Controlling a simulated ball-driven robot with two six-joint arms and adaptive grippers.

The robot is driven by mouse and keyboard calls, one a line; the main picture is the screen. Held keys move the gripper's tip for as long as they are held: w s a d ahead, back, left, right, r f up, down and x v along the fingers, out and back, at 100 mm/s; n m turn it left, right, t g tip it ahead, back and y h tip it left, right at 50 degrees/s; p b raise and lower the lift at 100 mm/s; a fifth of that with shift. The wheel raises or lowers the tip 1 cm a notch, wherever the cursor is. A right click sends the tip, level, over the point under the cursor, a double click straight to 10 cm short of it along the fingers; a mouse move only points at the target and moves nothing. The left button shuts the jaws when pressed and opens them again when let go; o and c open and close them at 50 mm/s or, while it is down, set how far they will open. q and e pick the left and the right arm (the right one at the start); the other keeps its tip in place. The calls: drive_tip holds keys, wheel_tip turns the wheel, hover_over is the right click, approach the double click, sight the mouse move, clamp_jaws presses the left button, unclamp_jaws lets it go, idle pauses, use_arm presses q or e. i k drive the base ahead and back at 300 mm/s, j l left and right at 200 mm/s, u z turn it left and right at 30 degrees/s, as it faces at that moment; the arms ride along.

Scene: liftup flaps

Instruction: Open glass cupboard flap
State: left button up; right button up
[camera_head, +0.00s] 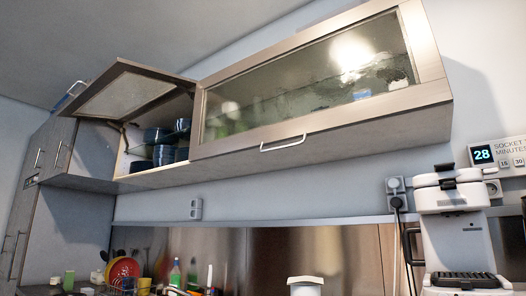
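The wall cupboard has two glass flaps in wooden frames. The left glass flap (138,92) is swung up and open, and blue dishes (165,148) show on the shelves below it. Its bar handle (76,87) is at the raised outer edge. The right glass flap (310,85) looks shut, with blurred items behind the glass. Its light bar handle (283,143) sits at the middle of the lower frame edge. Neither of my grippers is in view.
A white coffee machine (458,225) stands at the right below the cupboard. A wall timer (499,153) and socket (396,187) are near it. The wall under the cupboard is mostly clear.

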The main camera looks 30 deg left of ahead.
sight(373, 60)
drive_tip(key=u, duration=0.75)
drive_tip(key=l+u, duration=0.35)
drive_tip(key=u, duration=0.15)
drive_tip(key=l+u, duration=0.45)
drive_tip(key=k+l+u, duration=0.15)
drive_tip(key=u, duration=0.35)
